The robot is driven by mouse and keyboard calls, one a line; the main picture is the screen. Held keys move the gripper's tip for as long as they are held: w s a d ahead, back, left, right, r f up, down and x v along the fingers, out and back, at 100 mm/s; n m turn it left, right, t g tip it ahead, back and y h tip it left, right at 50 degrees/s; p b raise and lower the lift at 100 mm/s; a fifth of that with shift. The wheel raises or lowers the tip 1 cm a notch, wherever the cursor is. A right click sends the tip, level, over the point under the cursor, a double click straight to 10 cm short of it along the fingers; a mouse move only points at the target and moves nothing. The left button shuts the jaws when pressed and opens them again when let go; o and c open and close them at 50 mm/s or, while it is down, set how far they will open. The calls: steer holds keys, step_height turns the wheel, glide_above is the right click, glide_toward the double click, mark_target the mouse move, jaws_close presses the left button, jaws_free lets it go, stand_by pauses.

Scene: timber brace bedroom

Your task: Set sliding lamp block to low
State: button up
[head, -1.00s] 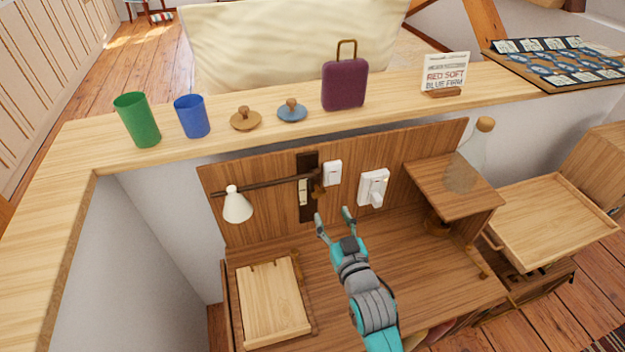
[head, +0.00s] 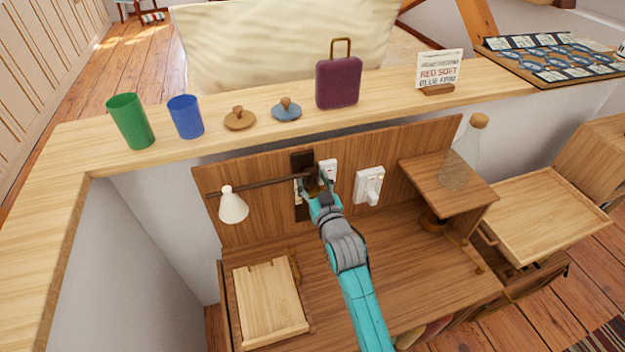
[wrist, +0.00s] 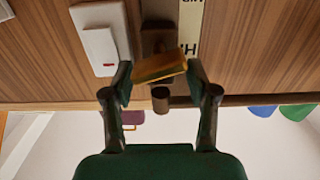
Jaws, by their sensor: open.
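The lamp has a white shade (head: 233,206) on a dark horizontal arm (head: 262,187) that runs to a dark vertical track (head: 302,161) on the wooden backboard. In the head view my gripper mostly hides the block. My gripper (head: 314,184) is at the track. In the wrist view my gripper (wrist: 158,72) is open, with one finger on each side of the block. I cannot tell whether the fingers touch it.
A pale label strip (wrist: 191,28) with partly visible lettering lies beside the track. A white switch (head: 327,169) is close to my right finger, and a second white switch (head: 369,186) is farther right. A small shelf (head: 447,181) holds a glass bottle (head: 459,165).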

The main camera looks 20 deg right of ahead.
steer(key=shift+w, duration=0.2)
jaws_close()
step_height(320, 180, down, 11)
steer(key=shift+r, duration=0.15)
steer(key=shift+s, duration=0.1)
jaws_free()
steer(key=shift+r, duration=0.1)
